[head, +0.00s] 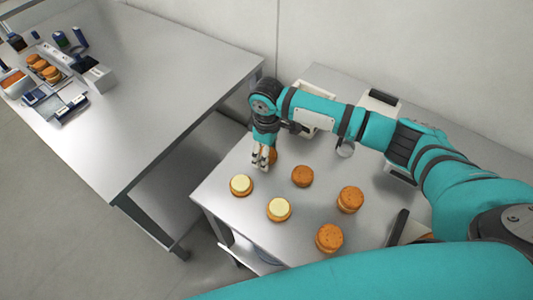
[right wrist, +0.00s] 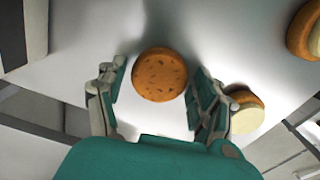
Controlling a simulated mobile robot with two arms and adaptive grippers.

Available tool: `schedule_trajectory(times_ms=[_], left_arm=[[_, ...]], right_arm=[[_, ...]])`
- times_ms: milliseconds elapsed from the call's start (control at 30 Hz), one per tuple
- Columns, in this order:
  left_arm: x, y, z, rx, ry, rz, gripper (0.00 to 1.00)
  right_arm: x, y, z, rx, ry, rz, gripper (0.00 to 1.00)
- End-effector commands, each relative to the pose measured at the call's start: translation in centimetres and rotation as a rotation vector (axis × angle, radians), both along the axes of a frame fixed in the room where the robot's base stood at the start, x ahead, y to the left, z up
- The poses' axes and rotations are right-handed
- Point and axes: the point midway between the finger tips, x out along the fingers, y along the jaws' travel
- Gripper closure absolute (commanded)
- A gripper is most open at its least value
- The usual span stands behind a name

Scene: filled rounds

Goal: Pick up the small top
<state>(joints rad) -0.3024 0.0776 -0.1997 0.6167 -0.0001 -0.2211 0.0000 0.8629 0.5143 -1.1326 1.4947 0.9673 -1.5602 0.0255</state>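A small orange-brown round top (right wrist: 160,75) with darker specks lies on the table, between the two fingers of my right gripper (right wrist: 158,98) in the right wrist view. The fingers are spread, with a gap on each side of it. In the head view my right gripper (head: 264,160) reaches down at the table's back left, and the top (head: 273,156) shows partly behind it. Another plain brown round (head: 303,175) lies to the right of it. My left gripper is not in view.
Two cream-topped rounds (head: 240,185) (head: 278,209) stand in front of the right gripper. Two thicker brown rounds (head: 350,199) (head: 330,238) stand to the right. Light-coloured equipment (head: 318,118) sits at the back. Another table (head: 150,90) with small items is at the left, across a gap.

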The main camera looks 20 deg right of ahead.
Motion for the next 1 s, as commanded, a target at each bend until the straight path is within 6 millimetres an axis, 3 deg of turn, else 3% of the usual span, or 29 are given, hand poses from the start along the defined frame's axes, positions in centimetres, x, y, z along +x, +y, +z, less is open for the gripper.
schedule_trajectory(times_ms=[33, 167, 567, 867, 1000], left_arm=[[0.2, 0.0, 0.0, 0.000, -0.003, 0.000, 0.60], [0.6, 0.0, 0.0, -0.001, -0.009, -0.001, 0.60], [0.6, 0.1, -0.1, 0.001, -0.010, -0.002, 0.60], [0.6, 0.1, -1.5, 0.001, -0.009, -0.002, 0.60], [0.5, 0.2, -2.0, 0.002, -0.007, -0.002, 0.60]], right_arm=[[0.0, 0.0, 0.0, 0.000, 0.000, 0.000, 0.40], [0.0, 0.0, 0.0, 0.000, 0.000, 0.000, 0.57], [0.1, 0.0, 0.4, -0.001, -0.001, -0.001, 0.58], [0.1, 0.0, 3.5, 0.001, -0.004, 0.000, 0.58], [-2.6, 1.4, 3.6, 0.002, 0.001, 0.005, 0.58]])
